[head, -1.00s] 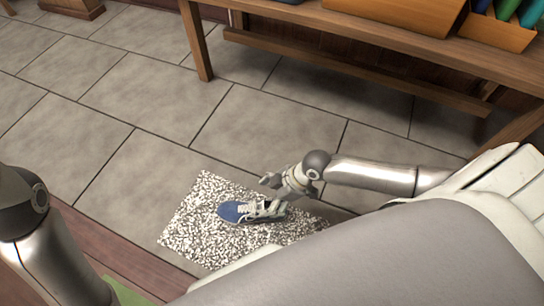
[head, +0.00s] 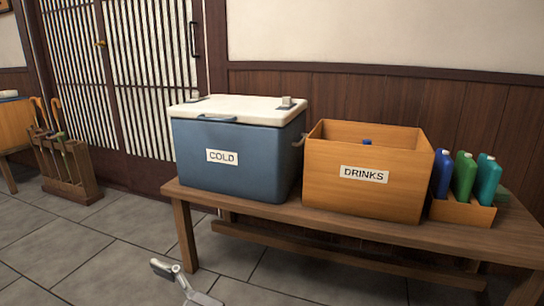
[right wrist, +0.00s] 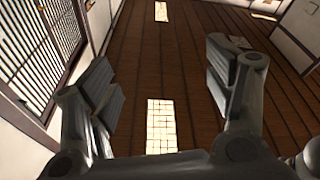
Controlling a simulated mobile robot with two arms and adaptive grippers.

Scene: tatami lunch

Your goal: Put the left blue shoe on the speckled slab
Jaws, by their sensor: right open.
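The blue shoe and the speckled slab are out of both current views. One second ago the head view showed a blue shoe lying on the speckled slab, beside my right gripper. My right gripper (right wrist: 158,72) is open in the right wrist view, with nothing between its fingers.
A rack (head: 68,170) stands at the left. Grey tiles (head: 100,235) are clear; wooden floor (right wrist: 180,85) shows in the right wrist view.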

